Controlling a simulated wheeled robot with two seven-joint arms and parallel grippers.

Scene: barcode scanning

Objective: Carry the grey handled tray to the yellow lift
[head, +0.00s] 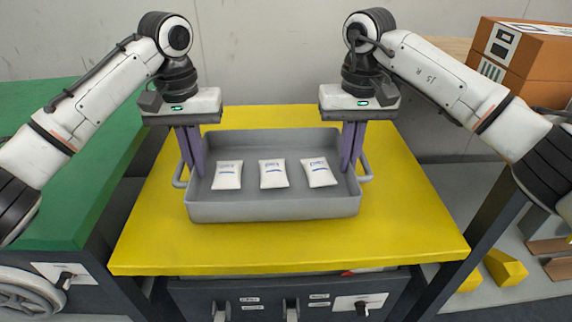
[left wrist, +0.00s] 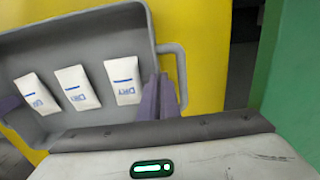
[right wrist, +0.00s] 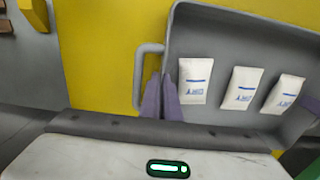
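The grey handled tray (head: 275,209) is on top of the yellow lift (head: 290,237), level and near its middle. Three white packets with blue print lie in a row in it: left (head: 227,175), middle (head: 273,173) and right (head: 318,172). My left gripper (head: 196,172) points down at the tray's left side, its purple fingers close together astride the side wall by the handle (left wrist: 182,75). My right gripper (head: 350,168) does the same at the right side, by the other handle (right wrist: 139,75). Both look shut on the tray. The wall between the fingers is mostly hidden.
A green table (head: 95,190) stands close on the left of the lift. Orange-brown boxes (head: 530,60) sit at the back right. Yellow blocks (head: 505,267) lie low at the right. Bare yellow top surrounds the tray.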

